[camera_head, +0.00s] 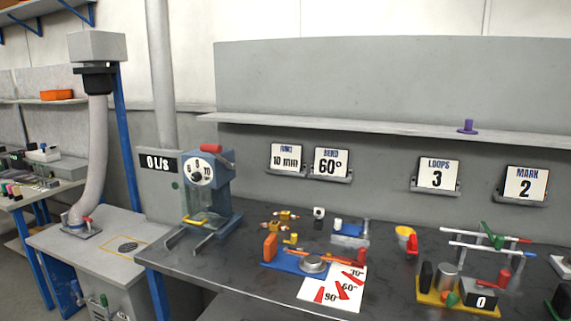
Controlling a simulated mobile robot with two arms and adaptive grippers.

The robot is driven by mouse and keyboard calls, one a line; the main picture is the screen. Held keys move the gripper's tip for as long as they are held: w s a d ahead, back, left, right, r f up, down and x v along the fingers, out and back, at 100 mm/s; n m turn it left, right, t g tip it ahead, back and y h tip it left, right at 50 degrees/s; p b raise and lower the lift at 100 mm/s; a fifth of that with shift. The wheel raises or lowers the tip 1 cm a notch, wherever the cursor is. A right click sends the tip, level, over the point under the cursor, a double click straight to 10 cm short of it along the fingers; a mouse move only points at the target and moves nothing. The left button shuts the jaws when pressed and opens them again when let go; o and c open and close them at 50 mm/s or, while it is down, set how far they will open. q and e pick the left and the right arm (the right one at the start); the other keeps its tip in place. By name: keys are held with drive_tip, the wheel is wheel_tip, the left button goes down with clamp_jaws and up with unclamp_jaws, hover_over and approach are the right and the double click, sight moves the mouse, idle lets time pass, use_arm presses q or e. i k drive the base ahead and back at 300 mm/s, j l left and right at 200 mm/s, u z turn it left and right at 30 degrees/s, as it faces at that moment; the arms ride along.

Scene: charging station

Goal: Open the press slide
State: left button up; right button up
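A blue-grey machine that looks like the press (222,190) stands at the left end of the dark workbench. It has a round white dial (199,172) on its front and a red part (211,148) on top. Low on its front is a yellow bar (203,219), perhaps the edge or handle of the slide; two grey legs reach forward below it. Whether the slide is open or shut is too small to tell. Neither of my grippers is in view.
The dark workbench (385,272) holds a blue bending fixture (290,262), a white angle sheet (325,295), small brass parts and a yellow-based counter fixture (440,300). A grey cabinet with a hose (97,160) stands left. A shelf (330,127) runs above sign cards.

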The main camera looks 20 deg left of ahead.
sight(209, 220)
drive_tip(key=i+j+u, duration=0.15)
drive_tip(key=i+j, duration=0.15)
drive_tip(key=i+j+u, duration=0.1)
drive_tip(key=i+j, duration=0.15)
drive_tip(key=i, duration=0.2)
drive_tip(key=i+j+u, duration=0.15)
drive_tip(key=i, duration=0.25)
drive_tip(key=i+j+u, duration=0.1)
drive_tip(key=i+j, duration=0.15)
drive_tip(key=i, duration=0.15)
